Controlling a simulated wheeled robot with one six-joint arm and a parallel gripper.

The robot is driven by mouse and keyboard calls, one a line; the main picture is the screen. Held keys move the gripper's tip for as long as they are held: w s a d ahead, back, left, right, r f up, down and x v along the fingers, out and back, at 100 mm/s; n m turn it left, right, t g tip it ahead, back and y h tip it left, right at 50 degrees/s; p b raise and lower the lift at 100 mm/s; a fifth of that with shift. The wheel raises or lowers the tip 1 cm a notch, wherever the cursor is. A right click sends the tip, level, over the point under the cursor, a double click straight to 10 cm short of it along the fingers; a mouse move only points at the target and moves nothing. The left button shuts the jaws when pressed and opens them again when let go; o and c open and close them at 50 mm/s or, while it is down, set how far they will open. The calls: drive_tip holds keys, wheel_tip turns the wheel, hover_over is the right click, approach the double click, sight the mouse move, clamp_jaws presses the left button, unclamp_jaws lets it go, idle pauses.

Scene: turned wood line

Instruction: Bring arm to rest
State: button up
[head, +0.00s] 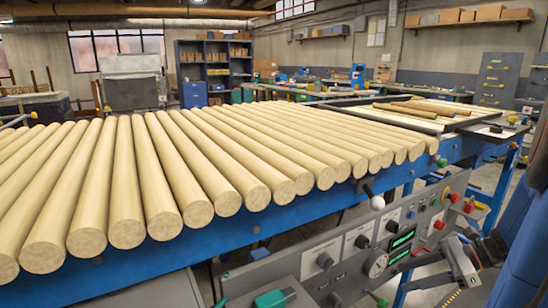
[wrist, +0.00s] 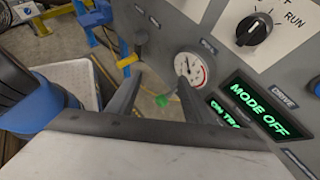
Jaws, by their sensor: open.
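My gripper (head: 462,270) is at the lower right of the head view, in front of the grey control panel (head: 340,238). In the wrist view my gripper (wrist: 160,88) shows two dark fingers standing apart, with nothing held between them. A round dial gauge (wrist: 192,70) shows just beyond the right finger; it also shows in the head view (head: 377,264). A small green-tipped part (wrist: 162,100) shows in the gap between the fingers; I cannot tell how far off it is. Green displays (wrist: 265,105), one reading MODE OFF, lie right of the fingers.
Many pale turned wood rods (head: 160,180) lie side by side on a blue-framed line (head: 230,220) above the panel. The panel carries knobs, coloured buttons and a white-balled lever (head: 377,202).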

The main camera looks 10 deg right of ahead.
drive_tip(key=s+a+r+n+h, duration=0.3)
drive_tip(key=s+a+n+h, duration=0.2)
drive_tip(key=n, duration=0.6)
drive_tip(key=s+a+r+n+h, duration=0.3)
drive_tip(key=s+a+n+h, duration=0.2)
drive_tip(key=a+n, duration=0.5)
drive_tip(key=shift+s+a+n, duration=0.3)
drive_tip(key=shift+s+n, duration=0.3)
drive_tip(key=shift+n, duration=0.2)
